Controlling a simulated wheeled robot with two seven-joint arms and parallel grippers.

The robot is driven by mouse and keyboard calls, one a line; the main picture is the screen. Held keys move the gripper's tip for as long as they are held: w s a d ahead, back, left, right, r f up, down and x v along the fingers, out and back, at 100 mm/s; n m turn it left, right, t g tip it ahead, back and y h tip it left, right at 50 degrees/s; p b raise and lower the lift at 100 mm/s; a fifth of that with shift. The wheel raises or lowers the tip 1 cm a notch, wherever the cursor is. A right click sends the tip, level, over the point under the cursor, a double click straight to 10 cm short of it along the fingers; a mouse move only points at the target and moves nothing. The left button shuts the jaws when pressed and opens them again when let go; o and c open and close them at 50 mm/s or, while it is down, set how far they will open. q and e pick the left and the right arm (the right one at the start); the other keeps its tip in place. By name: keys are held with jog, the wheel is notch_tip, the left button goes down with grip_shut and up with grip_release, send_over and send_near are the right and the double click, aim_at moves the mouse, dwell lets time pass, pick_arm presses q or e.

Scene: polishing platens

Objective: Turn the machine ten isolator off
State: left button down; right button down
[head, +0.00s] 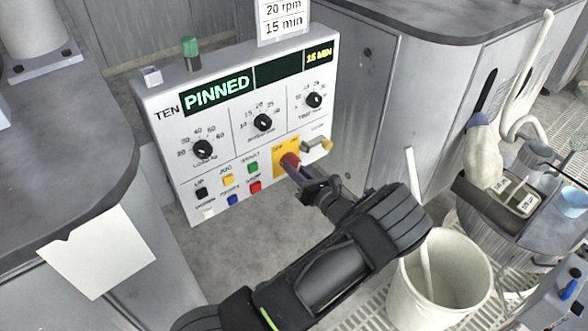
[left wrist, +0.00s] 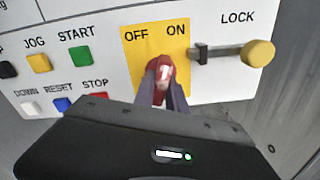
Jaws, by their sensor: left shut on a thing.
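The machine ten control panel (head: 232,125) is a white box marked TEN, with a display reading PINNED and 15 MIN. Its isolator is a red handle (left wrist: 165,72) on a yellow plate (left wrist: 140,42) marked OFF and ON. My left gripper (head: 292,164) is shut on the red handle, which also shows in the head view (head: 289,159). In the left wrist view the fingers (left wrist: 163,85) stand on both sides of the handle and hide part of it. The handle's exact pointing is hard to tell. My right gripper is not in view.
A brass-knobbed lock bolt (left wrist: 257,53) sits right of the yellow plate, under the word LOCK. Coloured push buttons (left wrist: 82,57) lie to its left. Three black dials (head: 263,122) are above. A white bucket (head: 408,300) stands on the floor grating at right.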

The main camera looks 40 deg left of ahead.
pick_arm(q)
jog(key=n, duration=0.3)
jog(key=n+b, duration=0.1)
jog(key=n, duration=0.2)
jog(key=shift+w+d+f+n, duration=0.1)
jog(key=shift+w+n, duration=0.05)
jog(key=shift+n, duration=0.15)
jog(key=n+b, duration=0.1)
jog(key=n, duration=0.5)
jog(key=shift+w, duration=0.1)
jog(key=shift+n, duration=0.3)
jog(key=c, duration=1.4)
grip_release()
jog(key=shift+o, duration=0.2)
jog(key=v, duration=0.7)
jog(key=shift+d, duration=0.4)
